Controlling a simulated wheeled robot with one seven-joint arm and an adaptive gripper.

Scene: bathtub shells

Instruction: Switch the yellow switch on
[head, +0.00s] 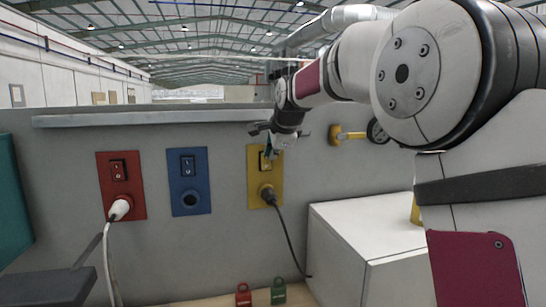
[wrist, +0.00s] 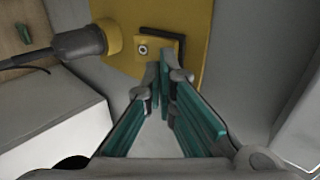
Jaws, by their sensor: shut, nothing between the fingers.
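The yellow panel (head: 277,192) is on the grey wall, right of the blue one. Its switch (head: 264,161) sits in the upper part, above a socket holding a black plug (head: 267,194). My gripper (head: 272,152) is right in front of the switch and partly hides it. In the wrist view the yellow panel (wrist: 195,22) fills the top, with the plug (wrist: 80,42) at left. My gripper (wrist: 165,70) is shut and empty, its teal fingertips over the dark edge of the switch (wrist: 178,42). Contact and the switch's position cannot be told.
A red panel (head: 133,204) with a white plug and a blue panel (head: 203,203) with an empty socket are to the left. A grey shelf (head: 150,118) runs above the panels. A white box (head: 365,228) stands right below.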

